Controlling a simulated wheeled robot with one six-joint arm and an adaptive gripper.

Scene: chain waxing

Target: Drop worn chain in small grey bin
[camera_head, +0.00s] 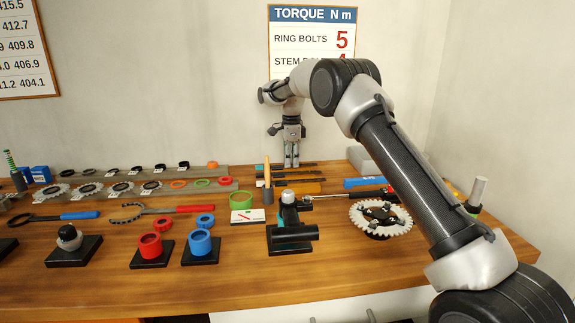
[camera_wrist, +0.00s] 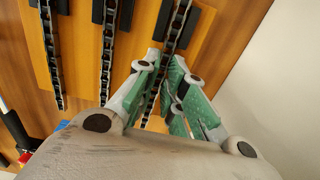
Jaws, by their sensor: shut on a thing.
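My gripper (camera_head: 291,163) points down at the back of the bench, over a row of chains on dark strips. In the wrist view my gripper (camera_wrist: 164,64) has its green-padded fingers closed on the rightmost chain (camera_wrist: 182,22). That chain's lower part shows between and below the fingers. Two more dark chains lie to its left, a middle chain (camera_wrist: 109,40) and a left chain (camera_wrist: 49,50). I cannot tell by looks which chain is worn. A light grey box (camera_head: 366,157) stands at the back right; I cannot tell whether it is the small grey bin.
A toothed chainring (camera_head: 381,232) sits at the bench's right. A black stand (camera_head: 291,238) is at the front middle, with a red cup (camera_head: 150,246) and a blue cup (camera_head: 201,246) left of it. The bench's front strip is mostly clear.

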